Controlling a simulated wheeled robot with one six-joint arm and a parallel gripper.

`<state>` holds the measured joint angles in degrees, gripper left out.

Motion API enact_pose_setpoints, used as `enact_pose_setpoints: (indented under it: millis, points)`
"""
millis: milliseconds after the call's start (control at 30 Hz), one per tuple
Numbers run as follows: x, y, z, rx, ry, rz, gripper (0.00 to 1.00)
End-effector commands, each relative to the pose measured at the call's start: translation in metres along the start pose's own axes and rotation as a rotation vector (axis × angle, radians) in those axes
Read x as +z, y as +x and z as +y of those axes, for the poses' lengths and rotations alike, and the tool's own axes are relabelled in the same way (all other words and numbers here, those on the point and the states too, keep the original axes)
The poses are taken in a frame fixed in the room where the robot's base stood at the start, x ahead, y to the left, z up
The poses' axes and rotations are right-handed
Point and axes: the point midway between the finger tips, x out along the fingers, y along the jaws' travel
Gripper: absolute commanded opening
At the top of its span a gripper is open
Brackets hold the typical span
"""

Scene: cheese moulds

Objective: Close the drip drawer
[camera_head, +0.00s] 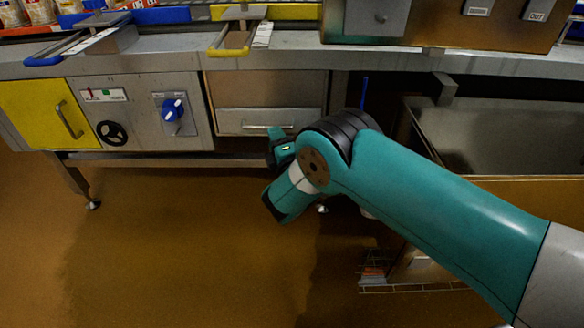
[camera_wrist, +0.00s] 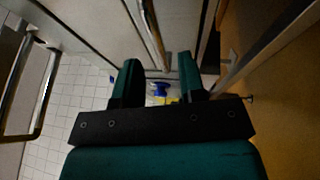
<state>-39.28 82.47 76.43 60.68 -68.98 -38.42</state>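The drip drawer (camera_head: 235,121) appears to be the grey metal front with a bar handle (camera_head: 262,127) under the counter in the head view. How far it stands out is hard to tell. My gripper (camera_head: 277,140) is close to the right part of that front, and its fingers are partly hidden by my wrist. In the wrist view my gripper (camera_wrist: 158,75) shows two green fingers spread apart with nothing held between them. A metal bar (camera_wrist: 151,30) runs toward the gap between the fingers; I cannot tell whether it touches them.
A yellow door (camera_head: 38,112), a black handwheel (camera_head: 112,133) and a blue knob (camera_head: 172,110) are left of the drawer. A low frame rail (camera_head: 170,160) runs beneath. A metal basin (camera_head: 500,135) stands to the right. The brown floor (camera_head: 180,250) in front is clear.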

Motion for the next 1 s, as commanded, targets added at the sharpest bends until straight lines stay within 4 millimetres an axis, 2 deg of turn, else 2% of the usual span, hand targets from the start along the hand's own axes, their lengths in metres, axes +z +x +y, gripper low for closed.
enact_pose_setpoints:
  millis: [233, 300, 633, 867, 1000]
  points:
    - [-0.002, -0.034, 0.001, -0.002, -0.006, 0.005, 0.37]
    - [-0.001, -0.032, 0.009, 0.000, 0.000, 0.003, 0.37]
    - [-0.002, -0.043, 0.008, 0.000, -0.001, 0.002, 0.37]
    - [0.000, -0.057, 0.010, 0.001, -0.001, 0.001, 0.37]
    - [0.000, -0.072, 0.009, -0.001, -0.004, 0.003, 0.37]
